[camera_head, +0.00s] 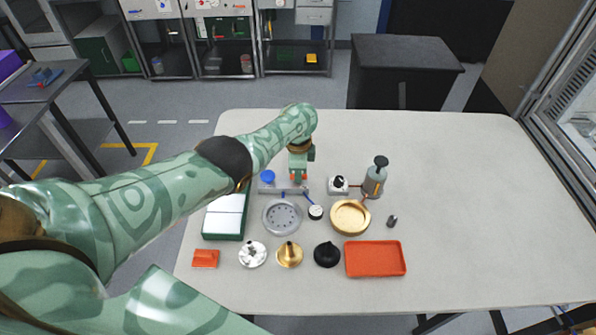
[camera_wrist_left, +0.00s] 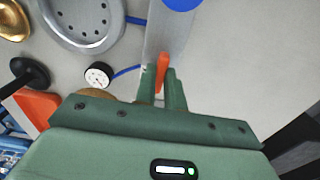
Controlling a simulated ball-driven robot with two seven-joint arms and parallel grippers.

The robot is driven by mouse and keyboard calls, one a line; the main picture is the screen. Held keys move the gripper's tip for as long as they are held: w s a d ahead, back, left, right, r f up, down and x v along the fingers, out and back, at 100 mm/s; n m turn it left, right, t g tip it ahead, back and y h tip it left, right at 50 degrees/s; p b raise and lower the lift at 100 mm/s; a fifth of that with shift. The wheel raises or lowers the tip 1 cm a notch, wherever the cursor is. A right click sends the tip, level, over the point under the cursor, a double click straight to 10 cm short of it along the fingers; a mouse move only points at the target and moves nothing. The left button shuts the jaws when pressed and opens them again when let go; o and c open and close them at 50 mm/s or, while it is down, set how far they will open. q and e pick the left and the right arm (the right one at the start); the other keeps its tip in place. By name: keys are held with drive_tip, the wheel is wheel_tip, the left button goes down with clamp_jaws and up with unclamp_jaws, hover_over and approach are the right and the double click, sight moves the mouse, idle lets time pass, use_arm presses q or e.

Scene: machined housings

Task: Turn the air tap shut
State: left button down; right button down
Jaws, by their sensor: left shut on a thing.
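The air tap shows as a small orange lever (camera_wrist_left: 162,70) on a grey metal bar (camera_wrist_left: 167,35) in the wrist view. The bar (camera_head: 270,190) also shows in the head view, with a blue round part (camera_head: 267,177) just behind it. My left gripper (camera_head: 299,178) points down at the bar's right end. In the wrist view its two fingers are closed on the orange lever, one on each side. The gripper hides part of the lever and bar in the head view. My right gripper is in neither view.
A round perforated plate (camera_head: 282,217) and a small dial (camera_head: 316,212) with a blue hose lie in front of the bar. A grey bottle (camera_head: 375,180), a gold dish (camera_head: 350,217) and an orange tray (camera_head: 375,259) stand to the right. The table's right side (camera_head: 480,200) is clear.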

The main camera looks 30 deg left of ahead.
use_arm(q)
drive_tip(key=shift+d, duration=0.1)
drive_tip(key=c, duration=1.5)
unclamp_jaws()
drive_tip(key=shift+w, duration=0.1)
wheel_tip(320, 180, up, 16)
drive_tip(key=p, duration=1)
drive_tip(key=shift+r+p, duration=0.15)
drive_tip(key=shift+p, duration=0.15)
